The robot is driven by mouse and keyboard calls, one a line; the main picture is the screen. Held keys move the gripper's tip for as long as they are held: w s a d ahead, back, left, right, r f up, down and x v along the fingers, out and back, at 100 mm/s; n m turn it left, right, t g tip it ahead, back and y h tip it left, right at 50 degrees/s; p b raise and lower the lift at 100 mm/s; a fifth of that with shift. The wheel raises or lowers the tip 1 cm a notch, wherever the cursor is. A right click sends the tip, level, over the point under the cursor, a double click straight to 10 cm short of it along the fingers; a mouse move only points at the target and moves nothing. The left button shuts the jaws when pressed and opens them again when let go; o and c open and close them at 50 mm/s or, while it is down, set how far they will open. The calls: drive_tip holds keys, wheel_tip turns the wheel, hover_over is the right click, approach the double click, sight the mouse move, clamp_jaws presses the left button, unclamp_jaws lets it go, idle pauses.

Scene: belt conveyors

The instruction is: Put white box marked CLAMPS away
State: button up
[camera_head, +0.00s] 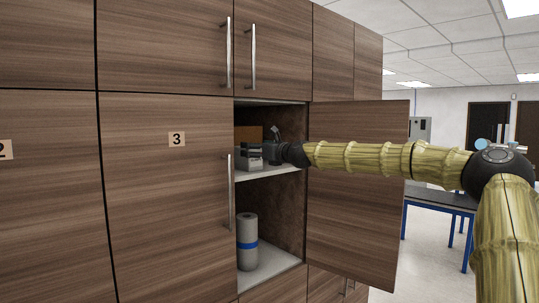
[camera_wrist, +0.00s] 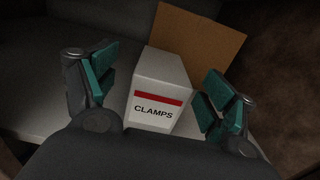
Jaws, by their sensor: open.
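The white box marked CLAMPS (camera_wrist: 160,95), with a red stripe above the lettering, stands on the cabinet shelf in the wrist view. In the head view the white box (camera_head: 246,152) is partly hidden on the shelf (camera_head: 262,174) inside the open cabinet. My gripper (camera_wrist: 160,100) is open, with one teal-padded finger on each side of the box. Gaps show between the pads and the box. In the head view my gripper (camera_head: 268,153) reaches into the cabinet at the upper shelf, and its fingers are hard to make out.
A brown cardboard piece (camera_wrist: 200,38) stands behind the box. The cabinet's right door (camera_head: 358,190) stands open beside my arm; the left door marked 3 (camera_head: 170,200) is shut. A grey roll with a blue band (camera_head: 247,243) stands on the lower shelf. A blue-legged table (camera_head: 440,197) is at right.

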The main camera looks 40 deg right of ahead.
drive_tip(key=s+d+p, duration=0.1)
drive_tip(key=s+p, duration=0.1)
drive_tip(key=s, duration=0.5)
idle(0.5)
drive_tip(key=shift+s, duration=0.15)
drive_tip(key=shift+a, duration=0.2)
